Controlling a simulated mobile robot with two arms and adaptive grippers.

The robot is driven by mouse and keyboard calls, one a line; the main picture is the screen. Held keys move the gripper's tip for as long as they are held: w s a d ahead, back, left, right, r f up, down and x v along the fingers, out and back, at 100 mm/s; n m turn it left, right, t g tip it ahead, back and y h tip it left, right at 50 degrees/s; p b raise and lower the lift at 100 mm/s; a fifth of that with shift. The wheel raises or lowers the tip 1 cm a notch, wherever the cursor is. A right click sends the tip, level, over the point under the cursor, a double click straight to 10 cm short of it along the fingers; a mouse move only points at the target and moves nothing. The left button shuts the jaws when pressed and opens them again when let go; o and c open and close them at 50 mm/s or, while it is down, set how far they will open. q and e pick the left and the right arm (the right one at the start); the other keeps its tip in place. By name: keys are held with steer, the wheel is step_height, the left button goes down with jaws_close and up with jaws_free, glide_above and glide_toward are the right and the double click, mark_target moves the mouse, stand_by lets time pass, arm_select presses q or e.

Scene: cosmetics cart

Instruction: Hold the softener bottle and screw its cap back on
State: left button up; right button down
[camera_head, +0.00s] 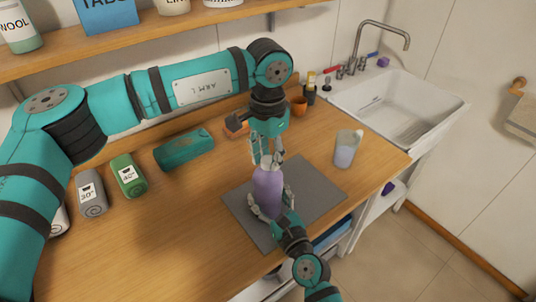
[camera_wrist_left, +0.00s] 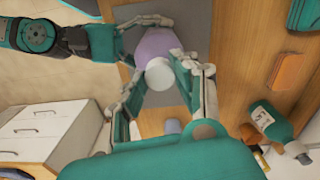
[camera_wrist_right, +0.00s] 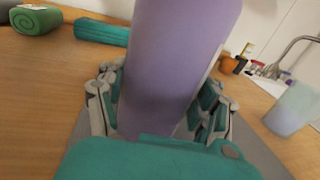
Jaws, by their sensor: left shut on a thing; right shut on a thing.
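The softener bottle (camera_head: 268,190) is purple and stands upright on the grey mat (camera_head: 318,184). My right gripper (camera_head: 268,206) is shut around its lower body from the front; the purple body also fills the middle of the right wrist view (camera_wrist_right: 175,70). My left gripper (camera_head: 267,157) points down over the bottle top, shut on the white cap (camera_wrist_left: 160,74). In the left wrist view the cap lies between the fingertips, over the purple bottle shoulder (camera_wrist_left: 156,42). The fingers hide the neck, so I cannot tell how far the cap is seated.
A clear cup with lavender liquid (camera_head: 345,152) stands right of the mat. The sink (camera_head: 400,105) is at the right. The front-left worktop is clear.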

arm_select(q)
steer(key=o, duration=0.7)
steer(key=shift+o, duration=0.2)
steer(key=shift+r, duration=0.1)
steer(key=shift+r, duration=2.2)
steer(key=shift+c, duration=0.4)
